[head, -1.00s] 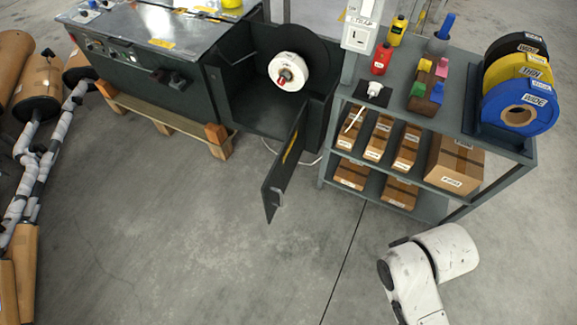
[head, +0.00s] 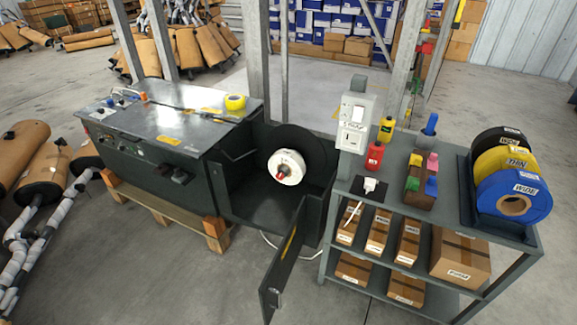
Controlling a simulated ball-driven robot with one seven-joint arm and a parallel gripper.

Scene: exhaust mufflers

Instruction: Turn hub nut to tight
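The hub nut (head: 281,176) looks like a small red piece at the centre of a white roll (head: 290,166). The roll sits on a large black disc (head: 309,146) inside the open bay of the dark strapping machine (head: 165,135). The nut is small in the head view, so how tight it is cannot be told. The bay's door (head: 283,262) hangs open toward me. My gripper is not in view.
A grey shelf cart (head: 455,228) to the right holds labelled cartons, bottles and blue, yellow and black rolls. A wall box (head: 354,125) is on a post. Wrapped mufflers (head: 45,188) lie at left. Floor before the machine is open.

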